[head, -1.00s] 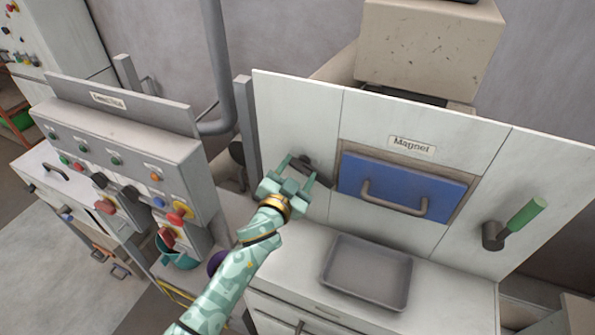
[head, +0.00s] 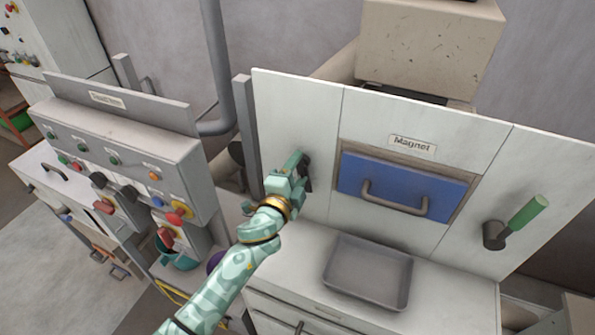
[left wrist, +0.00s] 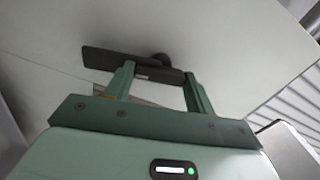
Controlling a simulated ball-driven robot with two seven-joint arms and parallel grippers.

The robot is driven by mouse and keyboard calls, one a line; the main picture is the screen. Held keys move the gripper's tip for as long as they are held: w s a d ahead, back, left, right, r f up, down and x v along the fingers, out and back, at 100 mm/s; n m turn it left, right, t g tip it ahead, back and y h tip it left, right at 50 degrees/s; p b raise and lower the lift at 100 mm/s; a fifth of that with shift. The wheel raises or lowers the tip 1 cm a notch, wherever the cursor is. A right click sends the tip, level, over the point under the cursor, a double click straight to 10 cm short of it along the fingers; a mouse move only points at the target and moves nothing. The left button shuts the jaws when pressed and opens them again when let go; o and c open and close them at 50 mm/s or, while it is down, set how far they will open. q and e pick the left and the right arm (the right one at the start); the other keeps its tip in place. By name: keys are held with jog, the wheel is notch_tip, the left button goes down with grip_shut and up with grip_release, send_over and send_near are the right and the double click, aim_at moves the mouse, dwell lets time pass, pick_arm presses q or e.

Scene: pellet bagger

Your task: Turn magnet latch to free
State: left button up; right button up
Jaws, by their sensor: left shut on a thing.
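The magnet latch (head: 308,174) is a dark bar on the pale panel left of the blue magnet drawer (head: 403,185). My left gripper (head: 296,165) is at the latch and shut on it, covering part of it in the head view. In the left wrist view, the latch (left wrist: 105,59) runs across the tips of my left gripper (left wrist: 159,73), with a round dark pivot behind it. The fingers stand some way apart. The latch's exact angle is hard to tell. My right gripper is not in view.
A "Magnet" label (head: 412,146) sits above the drawer. A green-handled lever (head: 522,217) sticks out at the right. A grey tray (head: 345,286) lies on the counter below. A control box (head: 130,150) with buttons and knobs stands at the left. A grey post (head: 243,130) rises beside the panel.

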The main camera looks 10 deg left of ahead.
pick_arm(q)
jog(key=shift+m, duration=1.1)
jog(key=o, duration=1)
jog(key=shift+s+a+b, duration=0.3)
jog(key=shift+s+a, duration=0.2)
jog(key=shift+s, duration=2.15)
jog(key=shift+s+a+b, duration=0.3)
jog(key=shift+s+a, duration=0.25)
jog(key=shift+s, duration=2.15)
jog(key=shift+s+a+b, duration=0.3)
jog(key=shift+s+a, duration=0.2)
jog(key=shift+s, duration=2.15)
